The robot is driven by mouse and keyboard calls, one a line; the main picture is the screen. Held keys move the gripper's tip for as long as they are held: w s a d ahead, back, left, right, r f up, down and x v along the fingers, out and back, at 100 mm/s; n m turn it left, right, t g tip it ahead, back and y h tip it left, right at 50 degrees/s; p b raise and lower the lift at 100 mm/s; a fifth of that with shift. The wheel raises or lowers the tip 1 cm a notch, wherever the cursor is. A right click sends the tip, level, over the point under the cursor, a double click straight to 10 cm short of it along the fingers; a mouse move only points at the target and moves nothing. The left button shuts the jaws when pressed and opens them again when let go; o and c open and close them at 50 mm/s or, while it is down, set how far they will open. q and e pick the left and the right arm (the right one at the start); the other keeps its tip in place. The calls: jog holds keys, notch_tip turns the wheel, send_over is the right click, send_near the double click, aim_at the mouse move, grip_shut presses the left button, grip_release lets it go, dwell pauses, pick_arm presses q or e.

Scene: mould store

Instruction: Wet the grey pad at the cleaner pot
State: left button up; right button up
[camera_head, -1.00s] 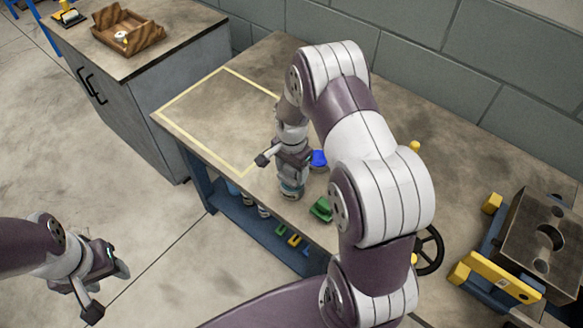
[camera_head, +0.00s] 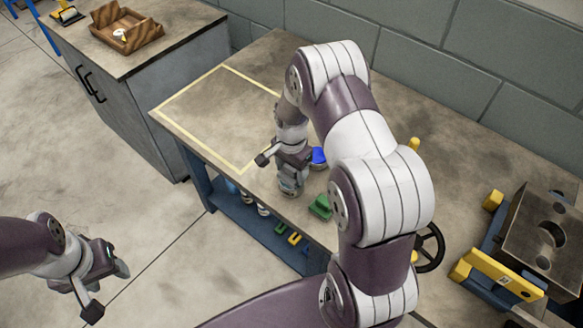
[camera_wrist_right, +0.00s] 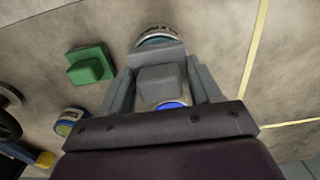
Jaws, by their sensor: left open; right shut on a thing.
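My right gripper (camera_head: 288,168) points down over the workbench. In the right wrist view its fingers (camera_wrist_right: 160,72) are shut on the grey pad (camera_wrist_right: 160,86). A round pot with a printed label (camera_wrist_right: 158,36) sits just beyond the pad and is partly covered by it; I take it as the cleaner pot. It shows under the gripper in the head view (camera_head: 290,190). I cannot tell whether the pad touches it. My left gripper (camera_head: 106,290) is open and empty, over the floor at lower left.
A green block (camera_head: 320,207) lies right of the pot. A blue item (camera_head: 318,157) is behind the gripper. Another labelled pot (camera_wrist_right: 68,122) stands nearby. The steel mould (camera_head: 545,235) is at right. A yellow-taped area (camera_head: 205,85) on the bench is empty.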

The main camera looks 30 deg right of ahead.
jog(key=shift+f, duration=0.4)
jog(key=shift+f, duration=0.1)
dwell(1.2)
notch_tip(320, 180, up, 7)
jog(key=p, duration=0.6)
dwell(0.5)
